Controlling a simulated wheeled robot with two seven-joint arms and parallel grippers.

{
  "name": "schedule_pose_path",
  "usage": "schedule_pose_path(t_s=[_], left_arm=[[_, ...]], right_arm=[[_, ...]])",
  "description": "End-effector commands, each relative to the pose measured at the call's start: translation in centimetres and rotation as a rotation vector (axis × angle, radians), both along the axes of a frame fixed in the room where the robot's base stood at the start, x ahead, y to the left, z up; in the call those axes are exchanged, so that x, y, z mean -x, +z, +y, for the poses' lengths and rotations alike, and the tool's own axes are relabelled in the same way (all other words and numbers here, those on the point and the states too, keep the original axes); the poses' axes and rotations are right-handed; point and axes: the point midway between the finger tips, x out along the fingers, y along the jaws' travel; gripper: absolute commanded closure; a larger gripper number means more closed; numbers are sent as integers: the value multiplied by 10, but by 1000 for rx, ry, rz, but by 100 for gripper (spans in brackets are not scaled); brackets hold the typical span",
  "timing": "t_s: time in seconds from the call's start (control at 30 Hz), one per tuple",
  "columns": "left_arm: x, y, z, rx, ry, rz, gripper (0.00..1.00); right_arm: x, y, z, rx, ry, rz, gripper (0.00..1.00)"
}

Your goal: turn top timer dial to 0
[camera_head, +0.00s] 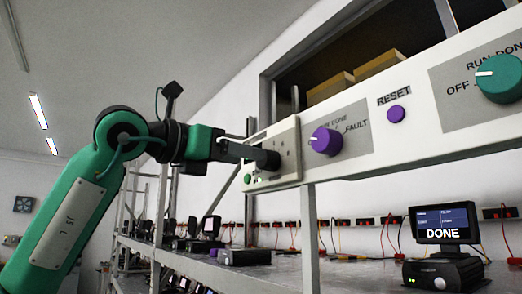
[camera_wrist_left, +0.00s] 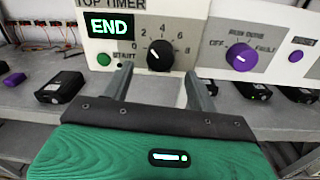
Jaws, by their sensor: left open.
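The top timer dial (camera_wrist_left: 160,55) is a black knob on a white panel labelled TOP TIMER, in the wrist view. Its pale pointer mark aims to the upper left, on the 0 to 2 side of the scale; the exact reading is too small to tell. A display (camera_wrist_left: 109,26) left of it reads END. My left gripper (camera_wrist_left: 158,72) is open, with one finger on each side below the dial; I cannot tell whether they touch it. My right gripper is not in view.
A green start button (camera_wrist_left: 104,59) is left of the dial. A purple knob (camera_wrist_left: 241,57) and purple reset button (camera_wrist_left: 297,56) are to its right. A large green knob (camera_head: 499,79) is at the head view's right. Black devices, one showing DONE (camera_head: 441,232), stand on the shelf below.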

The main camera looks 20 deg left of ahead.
Motion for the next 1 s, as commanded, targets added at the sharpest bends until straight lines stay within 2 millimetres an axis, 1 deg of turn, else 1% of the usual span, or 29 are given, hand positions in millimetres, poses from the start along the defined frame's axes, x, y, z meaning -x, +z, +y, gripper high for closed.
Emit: schedule_pose_path(t_s=[0.03,0.1,0.2,0.3,0.43,0.67,0.7,0.73,0.87,0.9,0.93,1.0], left_arm=[[-9,4,-7,0,-3,3,41],[-19,3,-14,0,-1,2,41],[-30,3,-22,1,-2,2,41],[-38,2,-27,1,-1,1,41],[-42,1,-30,1,-1,0,41],[-43,0,-31,1,-1,0,41],[-43,0,-31,1,-1,0,43],[-43,0,-31,1,-1,0,49],[-43,0,-31,1,0,0,75],[-43,0,-31,1,0,0,82],[-43,0,-31,1,0,0,86],[-43,0,-31,1,0,0,86]], right_arm=[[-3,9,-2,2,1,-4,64],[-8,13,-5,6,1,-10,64],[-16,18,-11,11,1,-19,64],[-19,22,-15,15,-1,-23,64],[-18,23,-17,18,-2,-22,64],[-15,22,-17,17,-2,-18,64],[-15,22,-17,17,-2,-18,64],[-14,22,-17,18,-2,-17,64],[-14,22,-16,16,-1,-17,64],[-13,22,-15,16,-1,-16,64],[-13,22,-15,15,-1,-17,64],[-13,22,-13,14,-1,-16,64]])
